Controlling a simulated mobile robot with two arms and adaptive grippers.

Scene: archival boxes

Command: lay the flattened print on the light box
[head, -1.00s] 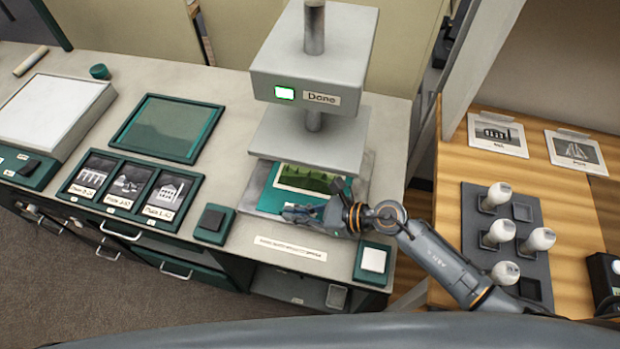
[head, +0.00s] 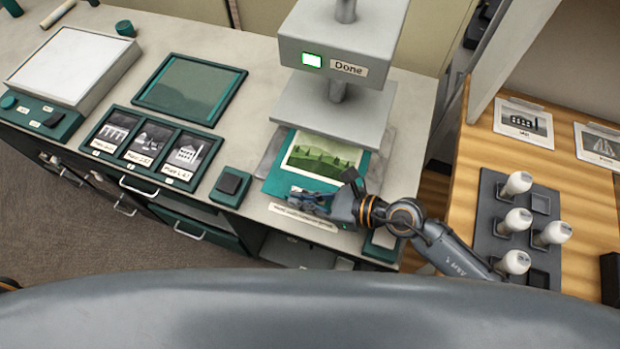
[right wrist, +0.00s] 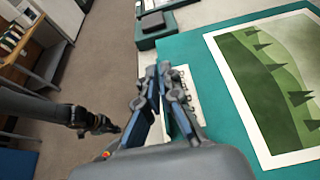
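The print (head: 322,156), a green hilly landscape with a cream border, lies flat on a teal board (head: 278,183) at the front of the press. It also shows in the right wrist view (right wrist: 275,85). My right gripper (head: 298,201) is at the board's front edge; in the right wrist view its fingers (right wrist: 158,75) are close together there, seemingly closed on that edge, though the contact itself is hidden. The light box (head: 70,64), with a blank white top, stands at the far left.
The press (head: 335,100) stands raised behind the print; its sign reads "Done". A teal-framed pane (head: 190,88) and a tray of three pictures (head: 152,148) lie between press and light box. A small dark-topped block (head: 230,186) stands left of the board.

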